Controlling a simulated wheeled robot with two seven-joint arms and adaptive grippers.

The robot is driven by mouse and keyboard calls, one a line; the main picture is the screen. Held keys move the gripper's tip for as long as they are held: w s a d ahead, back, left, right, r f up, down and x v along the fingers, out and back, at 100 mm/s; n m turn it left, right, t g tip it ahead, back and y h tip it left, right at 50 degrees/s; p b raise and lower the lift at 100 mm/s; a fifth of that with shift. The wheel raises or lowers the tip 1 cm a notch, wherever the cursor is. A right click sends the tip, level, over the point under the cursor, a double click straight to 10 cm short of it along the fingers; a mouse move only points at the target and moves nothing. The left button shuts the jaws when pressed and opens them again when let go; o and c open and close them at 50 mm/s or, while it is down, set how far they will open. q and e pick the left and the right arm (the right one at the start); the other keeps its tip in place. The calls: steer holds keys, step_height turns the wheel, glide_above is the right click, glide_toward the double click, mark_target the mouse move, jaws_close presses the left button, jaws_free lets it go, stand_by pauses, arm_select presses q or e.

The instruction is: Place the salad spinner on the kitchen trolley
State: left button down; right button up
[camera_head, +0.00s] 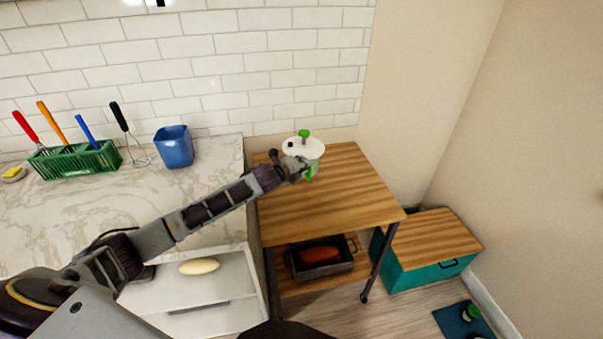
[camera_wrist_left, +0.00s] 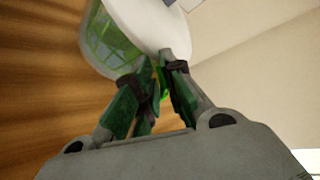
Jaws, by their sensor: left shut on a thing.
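The salad spinner (camera_head: 304,148) has a white lid with a green knob and a clear body with green inside. It is at the back of the wooden top of the kitchen trolley (camera_head: 330,210). My left gripper (camera_head: 302,167) is shut on the salad spinner at its near side. In the left wrist view the fingers (camera_wrist_left: 158,88) close at the edge of the spinner (camera_wrist_left: 112,45), just under the white lid, with the wood top behind. I cannot tell whether the spinner's base touches the trolley top. My right gripper is not in view.
A dark tray (camera_head: 320,271) with a reddish-brown item sits on the trolley's lower shelf. A blue container (camera_head: 174,147) and a green utensil basket (camera_head: 75,160) stand on the marble counter at left. A teal chest (camera_head: 428,267) stands at right. The trolley top's front is clear.

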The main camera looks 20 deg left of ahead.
arm_select(q)
step_height(320, 180, down, 3)
steer(key=shift+f, duration=0.2)
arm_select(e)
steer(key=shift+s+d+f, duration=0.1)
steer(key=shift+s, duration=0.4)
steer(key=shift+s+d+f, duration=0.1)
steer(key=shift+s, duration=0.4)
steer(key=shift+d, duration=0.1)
arm_select(q)
steer(key=c, duration=1.7)
jaws_free()
steer(key=shift+f, duration=0.15)
steer(key=shift+c, duration=0.2)
steer(key=shift+o, duration=1.2)
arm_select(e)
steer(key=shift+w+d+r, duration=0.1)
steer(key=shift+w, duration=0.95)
arm_select(q)
steer(key=shift+s, duration=0.1)
